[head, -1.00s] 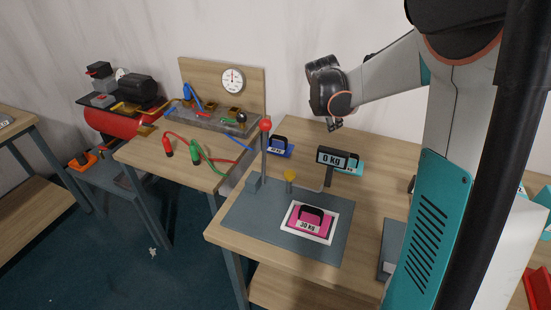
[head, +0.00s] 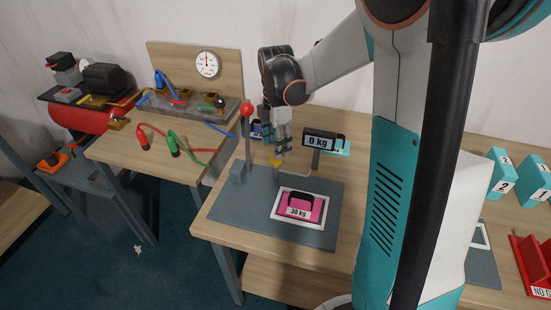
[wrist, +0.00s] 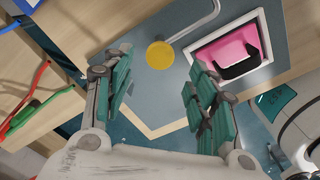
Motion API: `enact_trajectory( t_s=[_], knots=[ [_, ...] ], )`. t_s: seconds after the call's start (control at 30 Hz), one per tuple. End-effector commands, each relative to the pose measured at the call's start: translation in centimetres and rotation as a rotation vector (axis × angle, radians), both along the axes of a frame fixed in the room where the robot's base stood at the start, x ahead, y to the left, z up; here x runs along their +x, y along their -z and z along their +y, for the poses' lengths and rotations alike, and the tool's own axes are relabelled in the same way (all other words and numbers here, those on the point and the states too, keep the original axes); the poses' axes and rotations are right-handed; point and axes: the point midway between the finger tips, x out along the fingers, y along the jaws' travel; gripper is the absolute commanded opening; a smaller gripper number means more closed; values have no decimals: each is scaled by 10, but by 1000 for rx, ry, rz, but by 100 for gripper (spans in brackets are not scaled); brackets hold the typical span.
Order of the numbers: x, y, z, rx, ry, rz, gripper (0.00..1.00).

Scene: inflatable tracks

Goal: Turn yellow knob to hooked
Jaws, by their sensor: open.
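The yellow knob (head: 276,163) stands on the grey plate (head: 232,222) of the scale, behind the pink 30 kg weight (head: 300,208). In the wrist view the knob (wrist: 160,54) is a round yellow disc at the end of a bent grey rod. My gripper (head: 281,143) points down just above the knob in the head view. Its teal fingers are spread apart and empty, with the knob beyond the fingertips, between their lines, in the wrist view (wrist: 157,75). I cannot tell the exact height gap. The knob's turned position is unclear.
A red-topped lever (head: 247,108) rises left of the knob. A blue weight (head: 256,130) is partly hidden behind my gripper. Red and green hose connectors (head: 174,145) lie on the left table.

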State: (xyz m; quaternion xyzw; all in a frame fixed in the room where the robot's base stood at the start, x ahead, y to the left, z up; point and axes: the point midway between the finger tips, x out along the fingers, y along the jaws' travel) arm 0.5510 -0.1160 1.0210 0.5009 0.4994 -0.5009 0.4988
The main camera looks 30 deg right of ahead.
Motion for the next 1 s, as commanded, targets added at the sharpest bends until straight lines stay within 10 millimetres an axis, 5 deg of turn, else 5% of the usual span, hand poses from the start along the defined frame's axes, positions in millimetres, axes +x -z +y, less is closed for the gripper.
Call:
enact_trajectory(
  t_s=[0.3,0.7,0.93,1.0],
  knots=[
    [0,47,0,-1,0,0,53],
    [0,53,0,-1,0,0,53],
    [0,53,0,-1,0,0,5],
    [0,53,0,-1,0,-1,0]
  ],
)
